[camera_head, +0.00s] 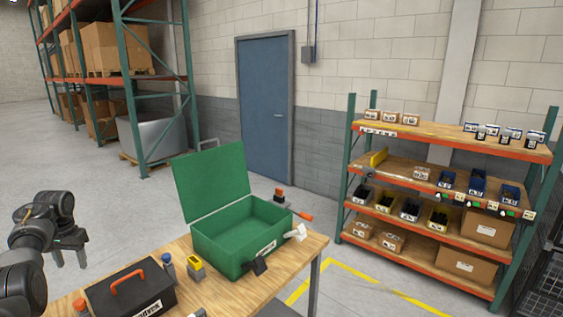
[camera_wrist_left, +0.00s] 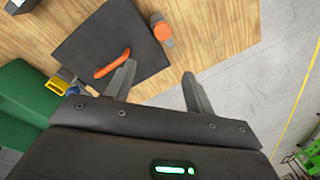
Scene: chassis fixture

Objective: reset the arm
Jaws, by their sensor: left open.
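My left arm comes in at the left edge of the head view, and its gripper (camera_head: 69,262) hangs at the left, fingers down. The left wrist view shows its two fingers (camera_wrist_left: 159,72) spread apart with nothing between them. In that view a black toolbox (camera_wrist_left: 95,50) with an orange handle (camera_wrist_left: 112,66) lies beyond the fingers; one finger overlaps its corner in the picture. In the head view the gripper is left of this toolbox (camera_head: 128,293) and apart from it. My right gripper is not in view.
A wooden table (camera_head: 300,252) carries an open green box (camera_head: 225,250), a yellow item (camera_head: 195,268), a blue-capped item (camera_head: 167,266) and an orange-handled tool (camera_head: 301,214). A stocked shelf (camera_head: 440,131) stands right, tall racking (camera_head: 132,80) back left. Floor between is clear.

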